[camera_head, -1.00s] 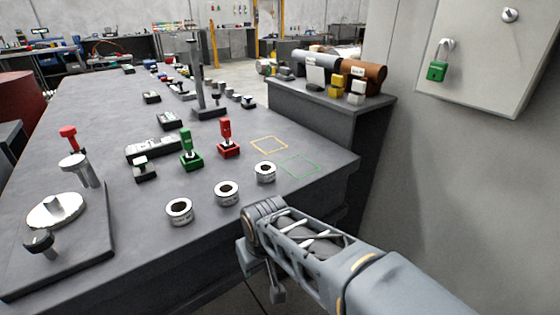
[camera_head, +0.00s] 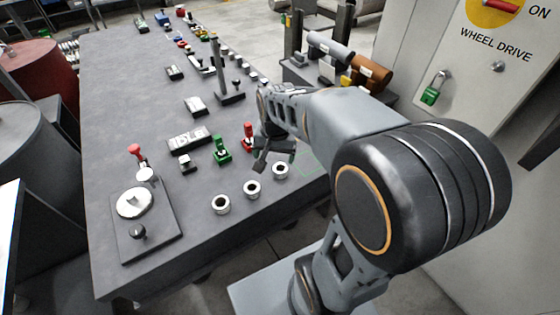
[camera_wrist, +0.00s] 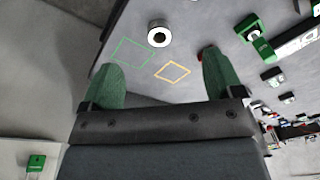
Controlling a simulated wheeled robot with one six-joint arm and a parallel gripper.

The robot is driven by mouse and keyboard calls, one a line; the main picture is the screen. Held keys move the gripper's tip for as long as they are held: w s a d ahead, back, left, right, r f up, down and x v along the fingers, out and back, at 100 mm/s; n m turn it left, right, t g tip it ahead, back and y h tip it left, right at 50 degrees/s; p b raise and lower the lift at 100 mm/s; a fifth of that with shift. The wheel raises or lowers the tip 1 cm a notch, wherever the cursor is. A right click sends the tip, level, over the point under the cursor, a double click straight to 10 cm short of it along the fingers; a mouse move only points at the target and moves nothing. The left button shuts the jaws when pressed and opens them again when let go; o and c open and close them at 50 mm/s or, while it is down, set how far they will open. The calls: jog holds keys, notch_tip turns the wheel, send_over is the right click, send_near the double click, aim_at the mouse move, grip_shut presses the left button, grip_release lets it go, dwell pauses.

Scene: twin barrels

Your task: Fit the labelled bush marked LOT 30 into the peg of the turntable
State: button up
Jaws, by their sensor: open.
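Three pale ring-shaped bushes stand apart in a row along the near edge of the bench: a left one (camera_head: 221,204), a middle one (camera_head: 252,189) and a right one (camera_head: 281,170). Their labels are too small to read, so I cannot tell which is LOT 30. One bush (camera_wrist: 159,34) shows in the wrist view beyond the fingertips. The turntable (camera_head: 135,203) is a white disc with a short peg on a dark plate at the bench's left front. My gripper (camera_head: 274,150) is open and empty above the bench's right side, near the right bush. Its green fingers (camera_wrist: 162,80) are spread wide.
A dark post (camera_head: 219,70) rises farther back. Green and yellow outlined squares (camera_wrist: 132,52) mark the bench. Bare bench lies between turntable and bushes.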

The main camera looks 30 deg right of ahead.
jog(key=w+d+f+m+g, duration=0.1)
jog(key=w+d+f+m, duration=0.4)
jog(key=w+m, duration=0.2)
send_near(280, 169)
jog(key=shift+s+a+f+g+b, duration=0.1)
jog(key=shift+s+f+g+b, duration=0.2)
jog(key=shift+s+f, duration=0.4)
jog(key=shift+w+a+f, duration=0.1)
jog(key=shift+w+f, duration=0.05)
jog(key=shift+f, duration=1.5)
jog(key=shift+w+f, duration=0.1)
jog(key=shift+f, duration=1.55)
jog(key=c, duration=1.2)
